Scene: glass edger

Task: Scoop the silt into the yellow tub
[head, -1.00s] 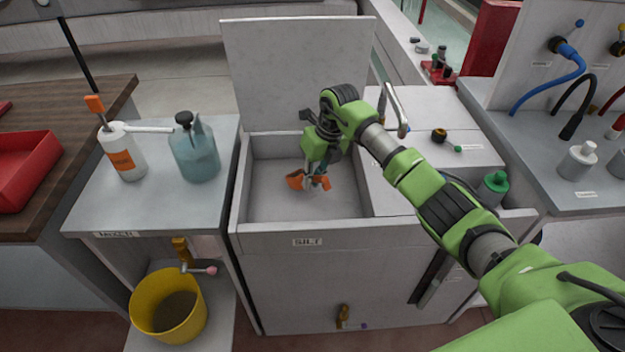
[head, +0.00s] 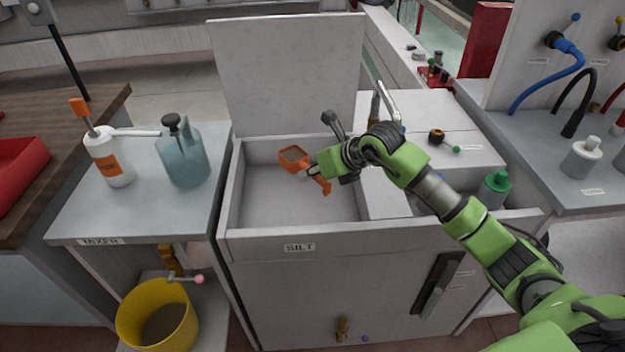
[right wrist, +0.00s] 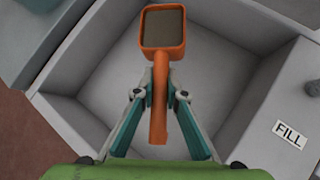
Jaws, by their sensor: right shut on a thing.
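My right gripper (head: 316,171) is shut on the handle of an orange scoop (head: 294,157) above the bin labelled SILT (head: 232,200). In the right wrist view, the fingers (right wrist: 161,95) pinch the handle of the scoop (right wrist: 163,50) from both sides. Its square bowl holds a flat, grey-brown fill that looks like silt. The bin's pale floor shows below it; any silt layer there is hard to tell apart. The yellow tub (head: 130,322) stands low at the front left, with dark brown matter inside. My left gripper is not in view.
A raised lid (head: 290,75) stands behind the bin. A side table (head: 120,215) with a white bottle (head: 112,160) and a blue jug (head: 184,155) lies between bin and wooden counter, above the tub. A pink-tipped lever (head: 190,279) sticks out over the tub's rim.

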